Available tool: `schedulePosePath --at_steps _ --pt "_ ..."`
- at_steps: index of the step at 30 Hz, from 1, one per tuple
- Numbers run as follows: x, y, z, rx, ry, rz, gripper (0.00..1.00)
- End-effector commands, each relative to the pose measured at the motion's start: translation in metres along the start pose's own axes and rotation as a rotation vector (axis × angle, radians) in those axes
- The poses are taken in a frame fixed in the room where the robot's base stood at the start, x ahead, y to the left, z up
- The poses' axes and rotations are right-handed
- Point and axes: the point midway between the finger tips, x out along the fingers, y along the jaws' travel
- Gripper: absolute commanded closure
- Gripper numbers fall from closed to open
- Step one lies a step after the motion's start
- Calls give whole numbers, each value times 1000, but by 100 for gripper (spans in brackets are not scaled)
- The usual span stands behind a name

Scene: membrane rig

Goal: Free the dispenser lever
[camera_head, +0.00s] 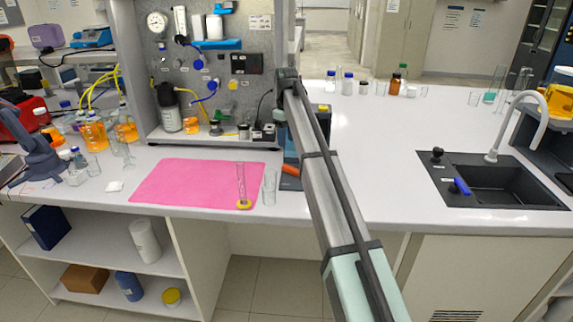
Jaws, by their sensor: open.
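A blue and dark grey device (291,148) stands on the bench, right of the rig panel. My arm crosses in front of it and hides much of it. A short orange part (290,171) sticks out at its lower left. It may be the dispenser lever, but I cannot tell for certain, nor whether anything blocks it. My arm runs from the bottom right up to a dark joint above the device. My gripper cannot be made out; the end of the arm is hidden behind its own links.
A glass cylinder with a yellow base (241,187) and a beaker (269,187) stand close left of the device, by the pink mat (180,184). The rig panel (222,85) rises behind. Bottles (347,84) line the back; a sink (505,186) is right. Bench between is clear.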

Motion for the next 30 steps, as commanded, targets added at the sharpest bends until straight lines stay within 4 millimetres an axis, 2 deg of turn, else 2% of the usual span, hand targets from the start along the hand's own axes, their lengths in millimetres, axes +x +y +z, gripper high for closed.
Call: schedulePosePath --at_steps 3,12,18,24,30 --pt "23 -1 1 1 -2 -1 51" --pt "75 -1 0 2 -1 0 51" --pt "100 0 0 2 0 1 51" --pt "111 0 0 2 0 1 51" --pt "113 0 0 2 1 2 51"
